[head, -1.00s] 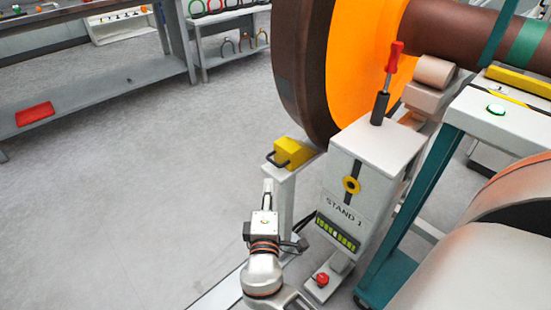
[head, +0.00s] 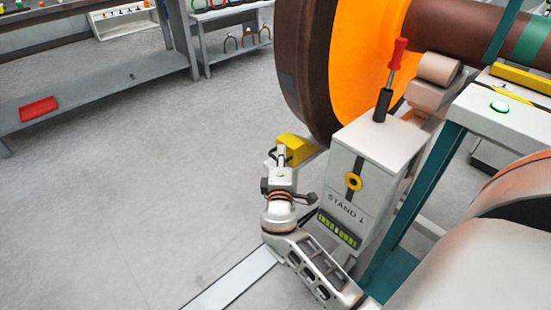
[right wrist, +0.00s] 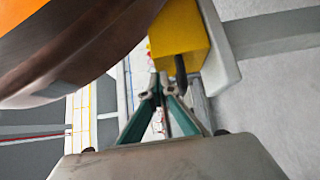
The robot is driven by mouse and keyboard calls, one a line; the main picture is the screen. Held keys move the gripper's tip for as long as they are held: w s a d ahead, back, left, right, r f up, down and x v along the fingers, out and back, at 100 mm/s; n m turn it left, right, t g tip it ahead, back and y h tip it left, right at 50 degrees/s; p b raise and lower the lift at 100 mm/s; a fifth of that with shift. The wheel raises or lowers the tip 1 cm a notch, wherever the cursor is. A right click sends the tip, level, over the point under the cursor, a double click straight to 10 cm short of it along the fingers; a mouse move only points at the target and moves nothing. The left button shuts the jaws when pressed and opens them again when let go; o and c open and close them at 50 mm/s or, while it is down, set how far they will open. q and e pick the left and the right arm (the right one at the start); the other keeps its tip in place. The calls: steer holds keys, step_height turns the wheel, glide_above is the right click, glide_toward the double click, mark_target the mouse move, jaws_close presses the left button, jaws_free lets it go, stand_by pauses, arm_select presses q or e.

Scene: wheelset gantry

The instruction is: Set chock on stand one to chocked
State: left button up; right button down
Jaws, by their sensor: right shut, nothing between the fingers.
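The yellow chock (head: 300,148) sits on its pale support beside the brown rim of the wheel (head: 305,75), close to the wheel's lower edge. Stand one (head: 372,150) is the white box to its right. My right gripper (head: 280,158) is at the chock's near left end, where the dark handle is partly hidden by it. In the right wrist view the yellow chock (right wrist: 180,35) and its dark handle (right wrist: 181,68) are just beyond the fingertips (right wrist: 160,84). The fingers are closed with nothing between them; I cannot tell whether they touch the handle. My left gripper is not in view.
A red-handled lever (head: 390,80) stands on top of stand one. A teal-framed table (head: 440,150) with a green button (head: 499,107) is at the right. A grey bench (head: 100,75) with a red box (head: 39,109) is at the far left. The floor between is clear.

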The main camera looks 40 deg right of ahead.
mark_target(298, 148)
steer(key=shift+d, duration=0.2)
steer(key=d, duration=0.5)
steer(key=shift+w+d, duration=0.25)
steer(key=shift+d, duration=0.15)
steer(key=shift+d+r, duration=0.1)
steer(key=shift+d, duration=0.25)
